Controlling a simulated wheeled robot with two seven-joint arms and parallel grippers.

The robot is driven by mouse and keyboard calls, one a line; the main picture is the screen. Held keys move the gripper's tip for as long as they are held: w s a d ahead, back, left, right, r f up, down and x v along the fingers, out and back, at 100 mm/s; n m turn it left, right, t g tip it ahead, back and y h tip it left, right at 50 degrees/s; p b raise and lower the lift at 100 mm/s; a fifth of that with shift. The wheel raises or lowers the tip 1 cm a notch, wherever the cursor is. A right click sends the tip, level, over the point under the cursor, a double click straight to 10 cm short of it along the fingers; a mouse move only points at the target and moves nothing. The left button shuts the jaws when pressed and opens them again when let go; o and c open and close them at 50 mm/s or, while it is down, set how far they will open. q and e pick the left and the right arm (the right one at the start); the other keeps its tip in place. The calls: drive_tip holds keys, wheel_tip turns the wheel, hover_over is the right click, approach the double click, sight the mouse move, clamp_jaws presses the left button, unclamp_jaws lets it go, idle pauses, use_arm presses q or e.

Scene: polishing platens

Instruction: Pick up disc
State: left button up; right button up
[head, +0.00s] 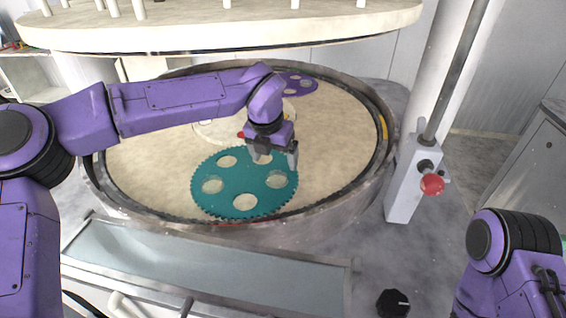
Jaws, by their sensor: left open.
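A teal toothed carrier (238,183) lies flat on the round beige platen (335,150). It has several round openings. Pale, clear-looking discs seem to sit in some of them, such as the left disc (212,185) and the right disc (276,180); I cannot tell which openings are empty. My left gripper (275,158) is open above the carrier's far right part, fingers pointing down, near the opening at the back. It partly hides that opening. I see nothing between its fingers. My right gripper is out of view.
A raised rim (345,205) circles the platen. A purple carrier (298,84) lies at the back, partly behind my left arm. The upper plate (220,35) hangs above the far side. A post with a red knob (432,184) stands at the right.

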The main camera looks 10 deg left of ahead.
sight(277, 178)
use_arm(q)
drive_tip(key=shift+b+x, duration=0.8)
drive_tip(key=shift+x, duration=0.15)
drive_tip(key=shift+s+a+f+b, duration=0.1)
drive_tip(key=shift+s+f+b, duration=0.05)
drive_tip(key=shift+f+b, duration=0.25)
drive_tip(key=b+x, duration=0.3)
drive_tip(key=x, duration=0.1)
drive_tip(key=shift+f, duration=0.35)
drive_tip(key=shift+s, duration=0.1)
drive_tip(key=shift+c, duration=0.4)
drive_tip(key=c, duration=1.1)
